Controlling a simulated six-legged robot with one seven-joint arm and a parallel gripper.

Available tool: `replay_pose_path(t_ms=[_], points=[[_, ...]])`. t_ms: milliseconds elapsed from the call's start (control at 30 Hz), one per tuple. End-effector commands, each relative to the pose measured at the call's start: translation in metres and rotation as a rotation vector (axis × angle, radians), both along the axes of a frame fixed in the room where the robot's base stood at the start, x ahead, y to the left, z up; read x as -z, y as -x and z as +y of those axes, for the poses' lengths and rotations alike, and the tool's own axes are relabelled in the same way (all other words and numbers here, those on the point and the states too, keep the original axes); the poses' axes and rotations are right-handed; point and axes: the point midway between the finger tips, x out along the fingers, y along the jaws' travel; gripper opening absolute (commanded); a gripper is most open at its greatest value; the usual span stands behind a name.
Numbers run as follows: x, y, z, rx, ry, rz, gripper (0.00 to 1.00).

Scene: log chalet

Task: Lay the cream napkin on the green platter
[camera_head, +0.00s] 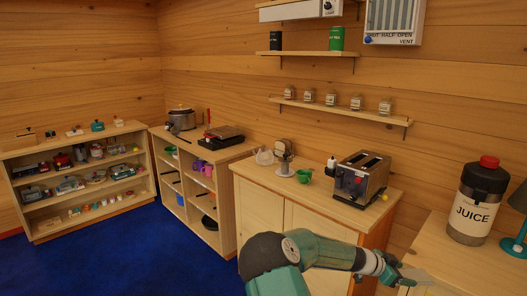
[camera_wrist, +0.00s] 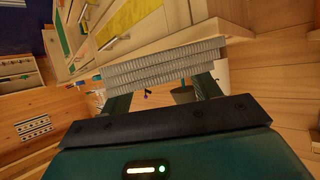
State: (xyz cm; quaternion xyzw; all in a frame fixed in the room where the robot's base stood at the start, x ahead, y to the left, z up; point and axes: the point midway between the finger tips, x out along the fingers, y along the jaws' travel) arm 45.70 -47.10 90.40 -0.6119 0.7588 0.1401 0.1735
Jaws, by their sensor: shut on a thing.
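My gripper (camera_head: 402,277) is at the lower right of the head view, beside the front edge of the right-hand counter. In the wrist view, my gripper (camera_wrist: 162,88) is shut on a folded, ribbed pale cloth, the napkin (camera_wrist: 165,64), which looks greyish there and spans both fingers. In the head view a small pale patch at the fingertips appears to be the napkin (camera_head: 418,276). I cannot make out a green platter in either view.
The right counter (camera_head: 450,262) holds a juice dispenser (camera_head: 477,205) and a teal lamp (camera_head: 516,240). The middle counter holds a toaster (camera_head: 360,180) and a green cup (camera_head: 304,176). Open shelves (camera_head: 82,180) stand at the left. Blue floor (camera_head: 120,262) is clear.

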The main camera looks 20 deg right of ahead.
Motion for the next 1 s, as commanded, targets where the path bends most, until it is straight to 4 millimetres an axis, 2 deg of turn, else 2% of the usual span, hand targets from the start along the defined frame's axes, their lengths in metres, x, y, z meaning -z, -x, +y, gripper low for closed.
replay_pose_path(t_ms=[33, 467, 667, 767, 1000], points=[[0.003, -0.002, 0.015, -0.044, -0.001, 0.005, 0.33], [0.029, -0.021, 0.11, -0.407, 0.005, 0.011, 0.33], [0.044, -0.034, 0.169, -0.63, 0.005, 0.007, 0.33], [0.053, -0.043, 0.209, -0.782, 0.006, 0.005, 0.33], [0.086, -0.07, 0.328, -1.23, -0.003, -0.005, 0.32]])
